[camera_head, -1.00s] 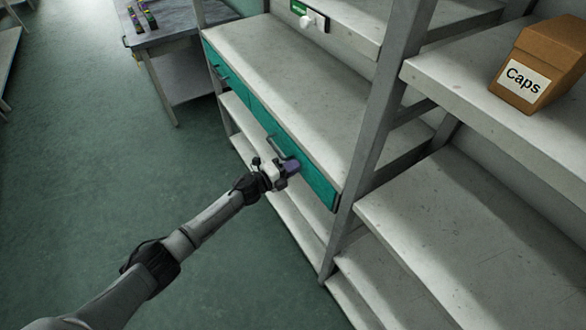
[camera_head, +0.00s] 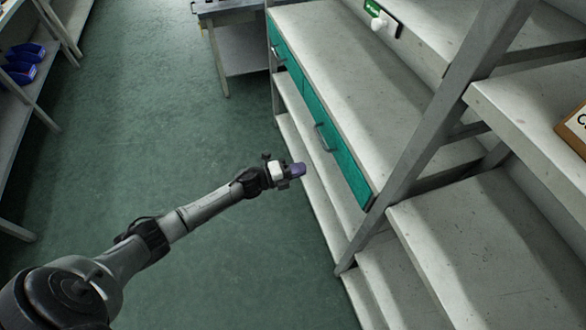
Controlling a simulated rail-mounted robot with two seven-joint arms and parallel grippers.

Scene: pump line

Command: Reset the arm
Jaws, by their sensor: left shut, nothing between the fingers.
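My left arm comes in from the lower left. Its left gripper (camera_head: 297,170), with purple fingertips, is shut and empty. It is over the green floor, left of the shelf unit and apart from the teal drawers. The near teal drawer (camera_head: 338,150) has a grey handle (camera_head: 321,137) and looks closed. A second teal drawer (camera_head: 285,52) is farther back and also looks closed. My right gripper is not in view.
The grey shelf unit (camera_head: 350,60) fills the right side, with a post (camera_head: 440,115) in front. Part of a brown box (camera_head: 572,130) sits at the right edge. Blue bins (camera_head: 22,65) are on a left rack. The floor (camera_head: 150,130) between is clear.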

